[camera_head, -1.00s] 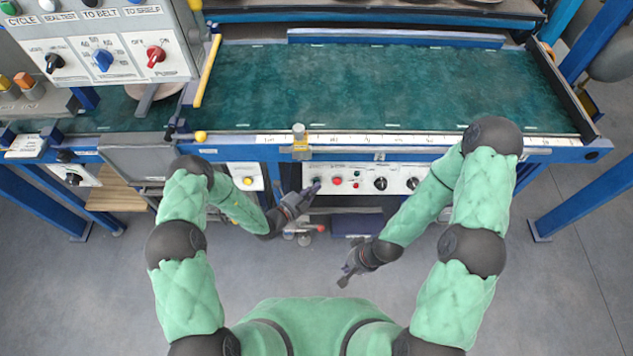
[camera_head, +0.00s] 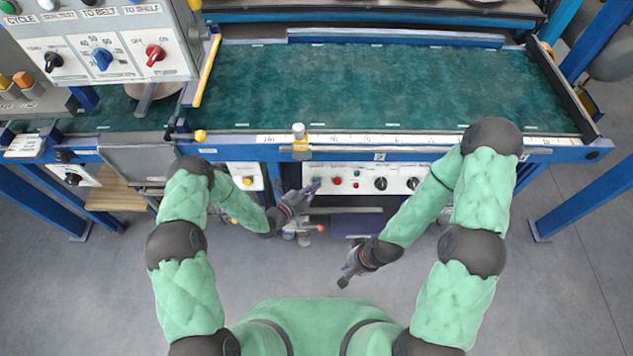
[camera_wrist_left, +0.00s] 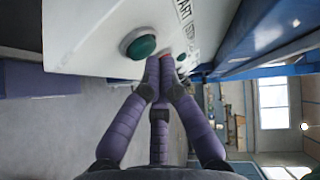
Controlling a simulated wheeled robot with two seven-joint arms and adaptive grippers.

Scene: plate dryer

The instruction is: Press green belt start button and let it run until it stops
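The green button (camera_wrist_left: 141,46) sits on a white panel in the left wrist view, under a label partly reading "ART". In the head view my left gripper covers its place on the control panel (camera_head: 408,171). My left gripper (camera_wrist_left: 166,62) has its purple fingers drawn together and empty. Its tips are just right of the green button in the wrist view; I cannot tell whether they touch the panel. It also shows in the head view (camera_head: 313,189). My right gripper (camera_head: 346,277) hangs low over the floor, away from the panel; its fingers are too small to read.
The green belt (camera_head: 390,85) lies empty above the panel. A red button (camera_head: 337,181) and black knobs (camera_head: 380,183) are right of my left gripper. A blue rail (camera_head: 430,154) overhangs the panel. A larger switch box (camera_head: 120,55) stands upper left.

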